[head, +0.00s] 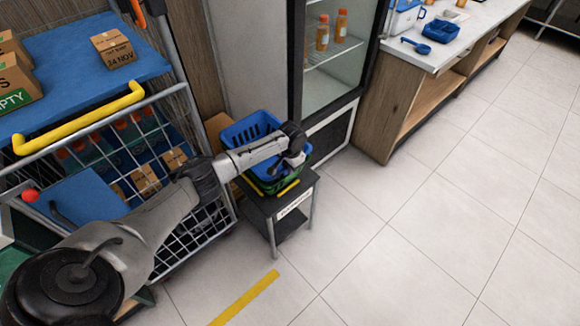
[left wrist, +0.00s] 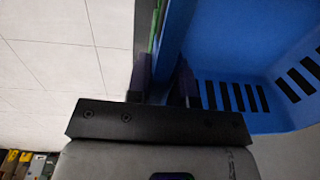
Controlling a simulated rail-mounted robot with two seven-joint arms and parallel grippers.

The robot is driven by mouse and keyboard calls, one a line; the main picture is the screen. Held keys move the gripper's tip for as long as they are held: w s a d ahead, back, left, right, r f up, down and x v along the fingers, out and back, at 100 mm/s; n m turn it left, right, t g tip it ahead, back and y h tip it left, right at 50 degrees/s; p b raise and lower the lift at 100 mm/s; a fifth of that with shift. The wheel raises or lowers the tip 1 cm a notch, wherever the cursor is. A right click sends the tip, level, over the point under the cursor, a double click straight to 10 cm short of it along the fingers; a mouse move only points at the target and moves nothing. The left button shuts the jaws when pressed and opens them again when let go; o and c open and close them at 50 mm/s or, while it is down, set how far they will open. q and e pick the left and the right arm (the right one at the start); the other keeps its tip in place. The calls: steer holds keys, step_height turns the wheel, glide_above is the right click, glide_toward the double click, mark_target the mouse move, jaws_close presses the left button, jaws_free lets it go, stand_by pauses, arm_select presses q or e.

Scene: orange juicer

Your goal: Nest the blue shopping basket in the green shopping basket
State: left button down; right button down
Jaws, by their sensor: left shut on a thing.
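The blue shopping basket (head: 246,127) is in the head view above a small dark stand, partly hidden by my left arm. The green shopping basket (head: 268,186) shows only as a strip below the blue one, with a yellow part at its front. How deep the blue basket sits in it cannot be told. My left gripper (head: 296,160) is at the blue basket's right side. In the left wrist view, the left gripper (left wrist: 162,78) is shut on the wall of the blue basket (left wrist: 225,45), with a thin green edge (left wrist: 157,22) beside it. My right gripper is not in view.
The dark stand (head: 286,204) carries the baskets. A wire cart (head: 140,150) with boxes is close on the left. A glass-door fridge (head: 335,60) and a wooden counter (head: 405,100) stand behind. The tiled floor (head: 430,220) on the right is clear.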

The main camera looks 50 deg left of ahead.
arm_select(q)
steer(key=shift+f, duration=0.35)
stand_by(0.5)
steer(key=c, duration=0.9)
jaws_free()
steer(key=r+p, duration=0.1)
steer(key=r, duration=0.3)
steer(key=r+p, duration=0.2)
steer(key=r, duration=0.2)
steer(key=r+p, duration=0.1)
steer(key=r, duration=0.3)
steer(key=shift+d+p, duration=0.25)
steer(key=shift+p, duration=0.15)
steer(key=shift+r, duration=0.9)
